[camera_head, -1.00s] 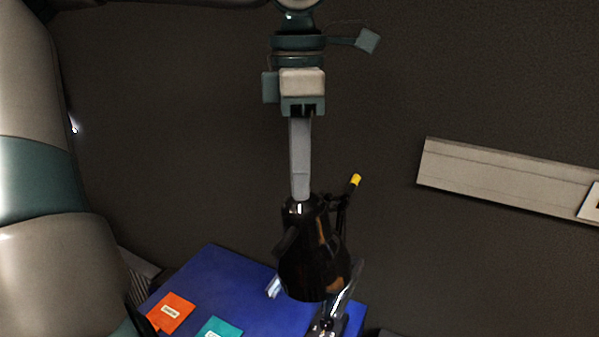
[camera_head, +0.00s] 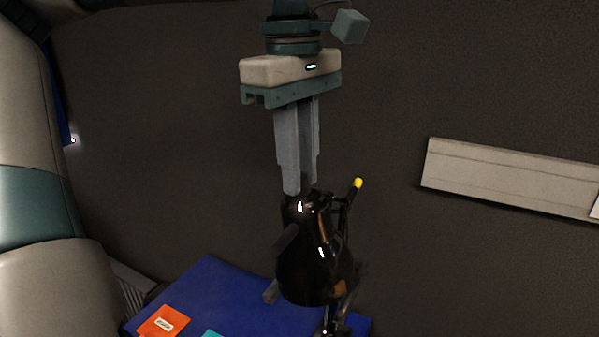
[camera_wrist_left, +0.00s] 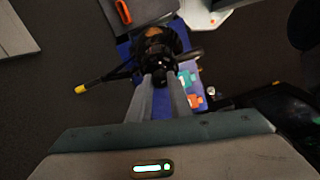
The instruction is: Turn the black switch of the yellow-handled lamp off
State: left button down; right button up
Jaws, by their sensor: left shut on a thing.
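The black lamp's glossy head (camera_head: 312,262) hangs tilted in the head view. Its yellow-tipped handle (camera_head: 357,184) sticks up on the right side, and the yellow tip also shows at the left in the left wrist view (camera_wrist_left: 80,88). My left gripper (camera_head: 297,190) reaches down from above to the top of the lamp head. In the left wrist view its two grey fingers (camera_wrist_left: 159,82) are closed around the small black switch (camera_wrist_left: 158,76). The fingers largely hide the switch in the head view. My right gripper is not in view.
A blue board (camera_head: 218,290) lies below the lamp, with an orange card (camera_head: 163,322) and a teal card on it. A long grey panel (camera_head: 510,180) lies at the right. The dark floor around the lamp is mostly bare.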

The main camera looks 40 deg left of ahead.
pick_arm(q)
jog(key=shift+m, duration=1.2)
jog(key=c, duration=1.6)
grip_release()
jog(key=shift+r, duration=0.1)
jog(key=shift+r+b, duration=0.4)
jog(key=shift+r, duration=0.05)
jog(key=r, duration=0.5)
jog(key=s+r+b, duration=0.1)
jog(key=r, duration=0.5)
jog(key=r+b, duration=0.1)
jog(key=r, duration=0.4)
jog(key=shift+s+a+r, duration=0.15)
jog(key=shift+s+r, duration=0.05)
